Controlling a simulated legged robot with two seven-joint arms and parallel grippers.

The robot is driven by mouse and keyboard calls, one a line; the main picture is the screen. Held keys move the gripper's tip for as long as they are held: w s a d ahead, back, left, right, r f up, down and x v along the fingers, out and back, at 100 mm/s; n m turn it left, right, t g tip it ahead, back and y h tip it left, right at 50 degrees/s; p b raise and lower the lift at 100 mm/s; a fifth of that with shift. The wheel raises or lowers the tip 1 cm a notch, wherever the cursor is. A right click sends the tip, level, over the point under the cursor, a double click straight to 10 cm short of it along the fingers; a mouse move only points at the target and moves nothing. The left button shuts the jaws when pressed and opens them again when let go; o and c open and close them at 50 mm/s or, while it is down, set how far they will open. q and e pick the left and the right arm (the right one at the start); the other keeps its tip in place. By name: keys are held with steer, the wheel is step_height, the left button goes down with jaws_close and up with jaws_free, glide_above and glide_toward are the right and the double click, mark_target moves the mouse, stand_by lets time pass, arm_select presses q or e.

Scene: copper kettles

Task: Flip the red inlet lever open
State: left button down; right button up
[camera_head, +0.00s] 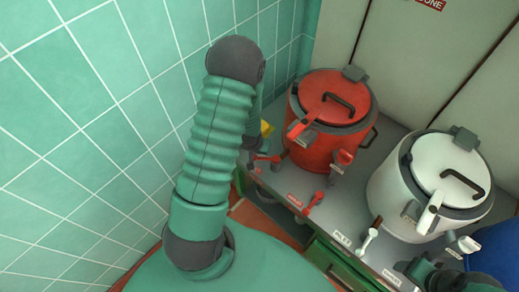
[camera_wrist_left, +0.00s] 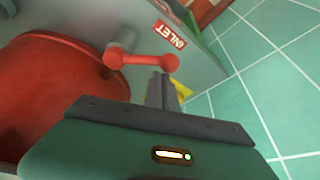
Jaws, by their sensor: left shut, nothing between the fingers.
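The red inlet lever (camera_wrist_left: 140,60) is in the left wrist view, beside a red label reading INLET (camera_wrist_left: 170,34). Its bar runs sideways from a pivot on the left to a rounded knob on the right. In the head view a red lever (camera_head: 265,158) shows at the left end of the grey counter. My left gripper (camera_wrist_left: 162,88) is shut and empty, its fingertips just below the knob end; I cannot tell whether they touch it. In the head view my arm hides most of this gripper. A dark part of my right arm shows at bottom right; its fingers are unclear.
The red kettle (camera_head: 335,110) stands close to the lever, with a white kettle (camera_head: 420,190) to its right. Other small levers (camera_head: 313,203) line the counter's front edge (camera_head: 340,225). A green tiled wall (camera_head: 90,120) is on the left. A yellow object (camera_head: 267,128) is near my gripper.

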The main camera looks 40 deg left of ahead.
arm_select(q)
steer(key=shift+s+d+n, duration=0.2)
steer(key=shift+s+n, duration=0.1)
steer(key=shift+n, duration=0.2)
steer(key=shift+s+a+f+n+y, duration=0.1)
steer(key=shift+s+n+y, duration=0.2)
steer(key=shift+n, duration=0.2)
steer(key=shift+s+a+f+n+g+p, duration=0.15)
steer(key=shift+s+n+g+p, duration=0.3)
steer(key=shift+n, duration=0.45)
steer(key=shift+s+f+n+y, duration=0.1)
steer(key=shift+s+n+y, duration=0.15)
steer(key=shift+n, duration=0.25)
steer(key=shift+s+d+n+g+y+p, duration=0.1)
steer(key=shift+s+d+n+g+p, duration=0.2)
steer(key=shift+d+n+p, duration=0.5)
steer(key=shift+s+d+n+g+y+p, duration=0.15)
steer(key=shift+s+d+n+g+p, duration=0.2)
steer(key=shift+d+n+p, duration=0.55)
steer(key=shift+s+d+n+g+y+p, duration=0.1)
steer(key=shift+s+d+n+g+p, duration=0.3)
steer(key=shift+d+n, duration=0.45)
arm_select(e)
steer(key=shift+a+r, duration=0.15)
steer(key=shift+r, duration=0.75)
steer(key=shift+a+r, duration=0.2)
steer(key=shift+r, duration=0.7)
steer(key=shift+a+r, duration=0.15)
steer(key=shift+r, duration=0.75)
steer(key=shift+a, duration=0.15)
